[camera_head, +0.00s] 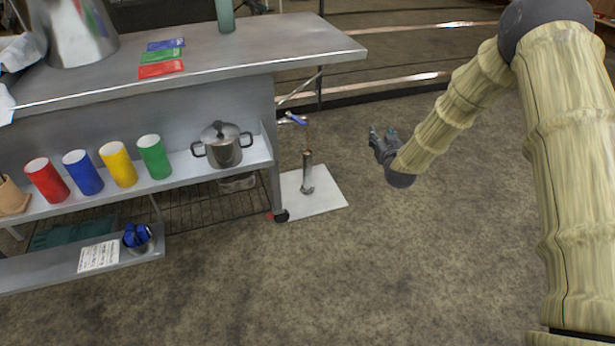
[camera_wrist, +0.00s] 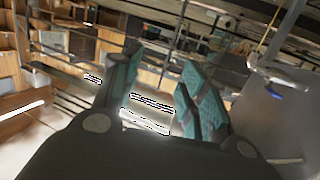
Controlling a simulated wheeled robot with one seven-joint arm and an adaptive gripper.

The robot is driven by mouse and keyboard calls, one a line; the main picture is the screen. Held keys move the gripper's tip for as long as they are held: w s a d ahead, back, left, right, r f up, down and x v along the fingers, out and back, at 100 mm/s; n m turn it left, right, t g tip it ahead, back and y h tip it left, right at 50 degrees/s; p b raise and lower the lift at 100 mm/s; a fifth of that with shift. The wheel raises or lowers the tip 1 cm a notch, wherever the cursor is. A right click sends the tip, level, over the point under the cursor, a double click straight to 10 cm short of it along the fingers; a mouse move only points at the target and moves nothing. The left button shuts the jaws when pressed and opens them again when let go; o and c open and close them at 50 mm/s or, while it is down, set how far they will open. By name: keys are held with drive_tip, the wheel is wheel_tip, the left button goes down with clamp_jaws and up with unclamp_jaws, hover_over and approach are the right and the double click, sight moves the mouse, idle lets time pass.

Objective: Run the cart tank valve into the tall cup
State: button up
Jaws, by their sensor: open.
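My gripper (camera_head: 382,140) is open and empty, held out over the floor to the right of the metal cart. In the wrist view its two teal finger pads (camera_wrist: 160,75) stand apart with nothing between them. A small blue-handled fitting (camera_head: 295,118), perhaps the valve, shows beside the cart's right end, left of my gripper. A small blue part also shows at right in the wrist view (camera_wrist: 277,94). Red (camera_head: 46,180), blue (camera_head: 83,172), yellow (camera_head: 118,165) and green (camera_head: 155,157) cups stand upright on the cart's lower shelf. I cannot tell which is the tall cup.
A lidded pot (camera_head: 223,147) stands at the shelf's right end. A metal post (camera_head: 307,172) stands on a white plate (camera_head: 330,200) on the floor. Coloured packets (camera_head: 162,57) and a teal cylinder (camera_head: 225,15) are on the cart top (camera_head: 270,40). The foreground floor is clear.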

drive_tip(key=s, duration=0.2)
drive_tip(key=s+p, duration=0.1)
drive_tip(key=s, duration=0.1)
drive_tip(key=s+r+p, duration=0.1)
drive_tip(key=shift+s+d, duration=0.3)
drive_tip(key=shift+s, duration=0.1)
drive_tip(key=shift+f, duration=0.1)
